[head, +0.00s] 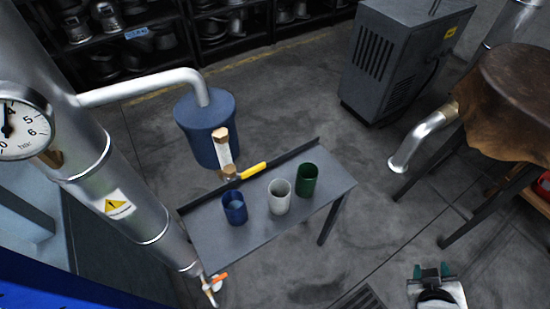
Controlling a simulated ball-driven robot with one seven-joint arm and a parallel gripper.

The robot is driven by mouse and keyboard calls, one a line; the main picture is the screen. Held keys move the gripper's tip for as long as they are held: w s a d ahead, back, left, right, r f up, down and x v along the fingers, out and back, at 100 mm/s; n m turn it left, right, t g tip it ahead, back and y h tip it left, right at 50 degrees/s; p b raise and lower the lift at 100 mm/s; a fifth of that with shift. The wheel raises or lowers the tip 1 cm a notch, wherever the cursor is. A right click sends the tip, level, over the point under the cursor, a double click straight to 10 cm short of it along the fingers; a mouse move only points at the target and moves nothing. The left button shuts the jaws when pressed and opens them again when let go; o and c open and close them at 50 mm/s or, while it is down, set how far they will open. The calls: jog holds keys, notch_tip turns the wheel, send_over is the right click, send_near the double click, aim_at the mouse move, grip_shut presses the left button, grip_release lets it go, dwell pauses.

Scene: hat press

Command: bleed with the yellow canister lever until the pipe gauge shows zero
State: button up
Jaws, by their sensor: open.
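The blue canister (205,130) hangs from a silver side pipe, with a sight glass and brass fittings on its front. The yellow lever (253,171) sticks out to the right from the brass valve (229,173) below it. The pipe gauge (22,131) is cut off by the left edge; its dark needle points nearly straight up, close to the 4, not at zero. My gripper (432,271), white with green fingertips, is open and empty at the lower right, far from the lever.
A grey table (248,214) below the canister holds a blue cup (235,208), a white cup (279,198) and a green cup (307,181). An orange-handled tap (217,279) sits at the large pipe's foot. A grey machine (390,65) stands behind.

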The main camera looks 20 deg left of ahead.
jog(key=w+a+r+n+t+y, duration=0.2)
jog(key=w+a+r+n+t, duration=0.25)
jog(key=w+a, duration=0.2)
jog(key=n+g+y+p, duration=0.2)
jog(key=n+y+p, duration=0.1)
jog(key=n+y, duration=1.4)
send_near(254, 173)
jog(key=a+r+n+h, duration=0.1)
jog(key=n+h, duration=0.1)
jog(key=shift+m, duration=0.25)
jog(key=x, duration=1.1)
jog(key=shift+w+a+r, duration=0.15)
jog(key=shift+w, duration=0.1)
grip_shut()
